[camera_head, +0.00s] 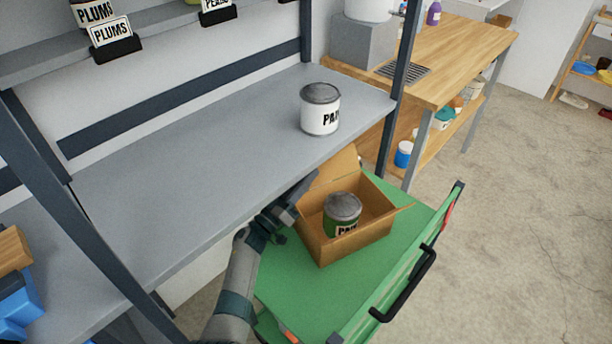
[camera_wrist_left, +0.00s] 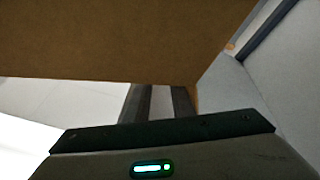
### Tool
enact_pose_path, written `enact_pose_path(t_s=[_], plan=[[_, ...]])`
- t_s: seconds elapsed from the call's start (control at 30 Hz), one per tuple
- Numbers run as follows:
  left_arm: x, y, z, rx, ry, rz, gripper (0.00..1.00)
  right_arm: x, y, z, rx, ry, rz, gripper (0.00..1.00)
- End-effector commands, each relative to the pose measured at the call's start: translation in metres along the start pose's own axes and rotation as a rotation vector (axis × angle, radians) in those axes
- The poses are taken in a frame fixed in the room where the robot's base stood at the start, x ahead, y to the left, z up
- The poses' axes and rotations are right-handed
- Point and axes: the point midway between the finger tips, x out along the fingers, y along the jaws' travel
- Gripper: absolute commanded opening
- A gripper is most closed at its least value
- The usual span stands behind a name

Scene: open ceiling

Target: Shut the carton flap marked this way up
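An open brown carton (camera_head: 327,250) stands on a green cart, with a dark-lidded paint can (camera_head: 342,208) inside. No flap marking is readable. My left gripper (camera_head: 306,184) is at the carton's left side, close to the raised flap. In the left wrist view brown cardboard (camera_wrist_left: 110,40) fills the top and hides the fingertips. The two dark fingers (camera_wrist_left: 160,100) show a narrow gap; contact is unclear. My right gripper is out of view.
A grey shelf (camera_head: 210,150) with a white paint can (camera_head: 320,110) runs just left of and above the carton. The green cart top (camera_head: 290,285) is bare in front of the carton. Its black handle (camera_head: 408,285) is at the right. A wooden bench (camera_head: 460,60) stands behind.

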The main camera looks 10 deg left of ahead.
Motion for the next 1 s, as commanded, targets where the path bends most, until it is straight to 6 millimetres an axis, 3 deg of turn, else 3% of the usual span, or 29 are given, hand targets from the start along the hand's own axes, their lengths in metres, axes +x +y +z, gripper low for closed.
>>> enact_pose_path(t_s=[0.3, 0.4, 1.0], plan=[[0.002, 0.0001, 0.0001, 0.0, 0.0, 0.0, 0.22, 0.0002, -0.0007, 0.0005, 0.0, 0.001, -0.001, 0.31], [0.002, 0.0001, 0.0, 0.0, 0.0, 0.0, 0.0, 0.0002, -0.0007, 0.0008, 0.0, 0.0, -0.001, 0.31], [0.0019, 0.0001, 0.0, 0.0, 0.0, 0.001, 0.0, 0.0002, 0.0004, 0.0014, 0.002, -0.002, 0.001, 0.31]])
